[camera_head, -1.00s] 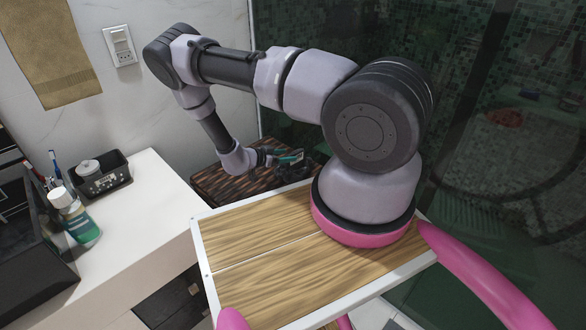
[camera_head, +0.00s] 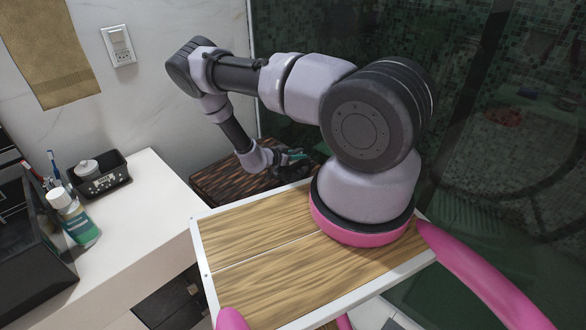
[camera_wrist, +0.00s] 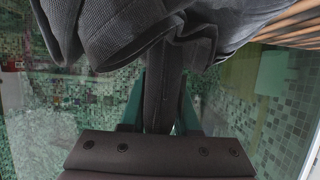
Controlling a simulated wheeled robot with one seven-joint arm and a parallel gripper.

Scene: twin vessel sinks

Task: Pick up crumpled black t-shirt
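The crumpled black t-shirt (camera_wrist: 125,30) fills the top of the wrist view as dark grey-black folds. One fold runs down between the two teal fingers of my gripper (camera_wrist: 164,95), which are shut on it. My arm partly hides this area. I cannot tell whether the cloth's underside still touches the basket.
A white counter (camera_head: 150,210) at left bears a black tray (camera_head: 98,178) and a green-labelled bottle (camera_head: 75,218).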

